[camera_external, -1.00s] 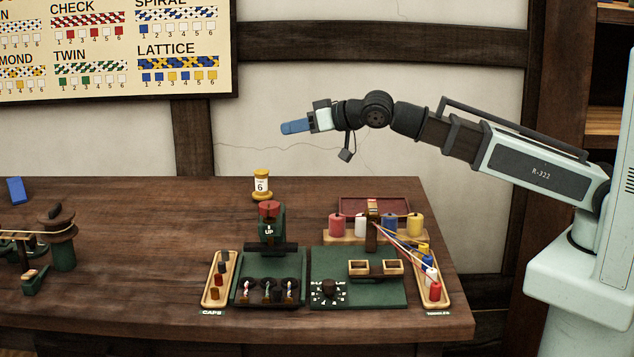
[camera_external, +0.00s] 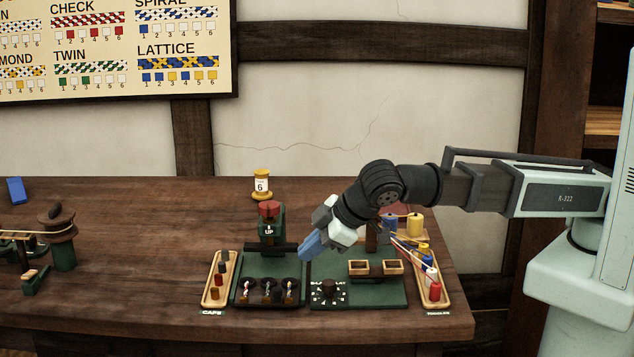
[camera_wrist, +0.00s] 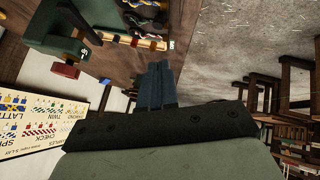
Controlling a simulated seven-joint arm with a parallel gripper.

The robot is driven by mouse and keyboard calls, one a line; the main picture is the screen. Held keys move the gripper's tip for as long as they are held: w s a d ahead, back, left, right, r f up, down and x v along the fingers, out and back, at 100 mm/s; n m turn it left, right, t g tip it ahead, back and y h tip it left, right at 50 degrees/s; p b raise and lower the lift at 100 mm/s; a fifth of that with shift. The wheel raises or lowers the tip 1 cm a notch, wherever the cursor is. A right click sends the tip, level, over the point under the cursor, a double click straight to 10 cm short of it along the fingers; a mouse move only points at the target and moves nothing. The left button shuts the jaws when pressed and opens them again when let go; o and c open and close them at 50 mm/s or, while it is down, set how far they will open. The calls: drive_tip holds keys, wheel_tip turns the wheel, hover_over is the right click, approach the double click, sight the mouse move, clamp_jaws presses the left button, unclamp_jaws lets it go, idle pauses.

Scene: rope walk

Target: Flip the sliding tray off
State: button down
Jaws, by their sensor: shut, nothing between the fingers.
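My gripper (camera_external: 306,248) has blue fingers, shut and empty. It points down-left, in front of the green stations, near the gap between them. The left green station (camera_external: 262,268) has a dark crossbar, several dark cups (camera_external: 268,288) and a post with a red top (camera_external: 268,208) marked UP. In the wrist view the shut fingers (camera_wrist: 155,85) point toward the table.
A wooden caps tray (camera_external: 206,293) stands left and a toggles tray (camera_external: 440,298) right. Spools, one blue (camera_external: 390,222), stand behind with strands running forward. A yellow spool marked 6 (camera_external: 261,185) stands at the back. The table's left middle (camera_external: 140,240) is clear.

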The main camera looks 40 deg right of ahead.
drive_tip(key=s+a+f+n+h, duration=0.1)
drive_tip(key=s+f, duration=0.1)
drive_tip(key=s, duration=0.3)
drive_tip(key=shift+s+a+n, duration=0.3)
drive_tip(key=shift+s, duration=0.05)
drive_tip(key=shift+f, duration=0.15)
drive_tip(key=x, duration=0.9)
drive_tip(key=shift+w+a+f, duration=0.1)
drive_tip(key=shift+a+f, duration=0.05)
drive_tip(key=shift+f, duration=0.25)
drive_tip(key=w, duration=0.1)
drive_tip(key=w+d, duration=0.1)
drive_tip(key=shift+w, duration=0.4)
drive_tip(key=shift+w+d, duration=0.15)
drive_tip(key=shift+w, duration=0.4)
approach(279, 277)
drive_tip(key=x, duration=0.4)
drive_tip(key=shift+w+f, duration=0.1)
drive_tip(key=shift+w, duration=0.05)
